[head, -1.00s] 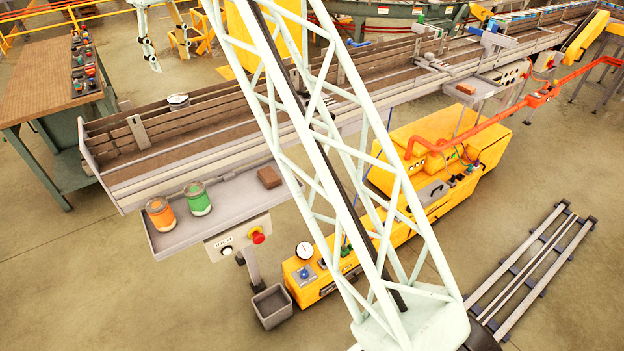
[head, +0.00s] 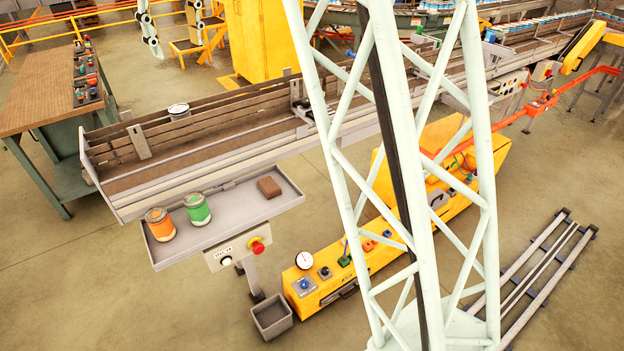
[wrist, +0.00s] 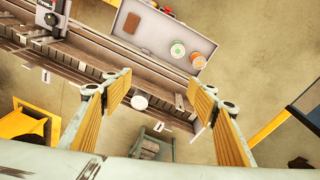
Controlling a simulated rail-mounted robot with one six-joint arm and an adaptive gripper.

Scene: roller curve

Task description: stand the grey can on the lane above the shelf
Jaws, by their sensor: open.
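The grey can (head: 179,110) shows a pale round lid at the back side of the slatted conveyor, behind the wooden rails; its lower part is hidden. In the wrist view the can (wrist: 139,102) is seen from above, below and between my fingers, nearer the left one. My gripper (wrist: 162,88) is open and empty, well above the conveyor. In the head view its fingers (head: 175,42) show at the top, above the can. The brown lane (head: 215,152) beside the shelf (head: 240,212) is bare at its near end.
On the shelf stand an orange can (head: 160,224) and a green can (head: 197,209), with a brown block (head: 268,187). A grey bracket (head: 139,141) stands on the rails near the can. A workbench (head: 40,95) is left. My lattice mast blocks the middle right.

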